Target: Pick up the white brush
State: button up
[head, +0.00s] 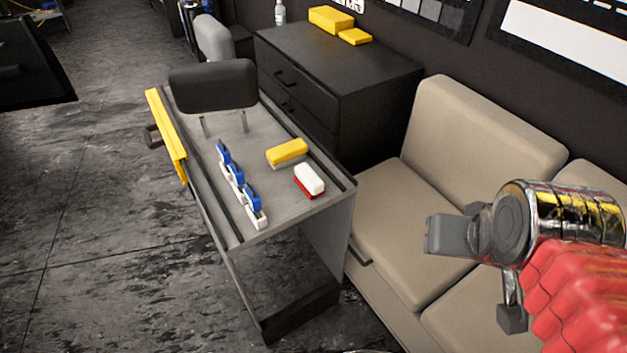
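The white brush (312,177) has a white top and a red underside. It lies on the grey cart top (285,205), near the right edge. A yellow brush (287,151) with a pale underside lies just behind it and to its left, apart from it. My gripper (478,278) is at the right of the view, in front of the sofa and well to the right of the cart. Its two fingers are spread apart with nothing between them, so it is open and empty.
Several blue-and-white items (238,182) stand in a row left of the brushes. A beige sofa (395,225) is right of the cart; a black cabinet (345,75) stands behind. Floor at left is clear.

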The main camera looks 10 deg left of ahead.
aim_at(308, 180)
jog(key=z, duration=0.05)
jog(key=k, duration=1.3)
jog(key=u, duration=1.25)
jog(key=i, duration=1.65)
jog(key=u, duration=0.05)
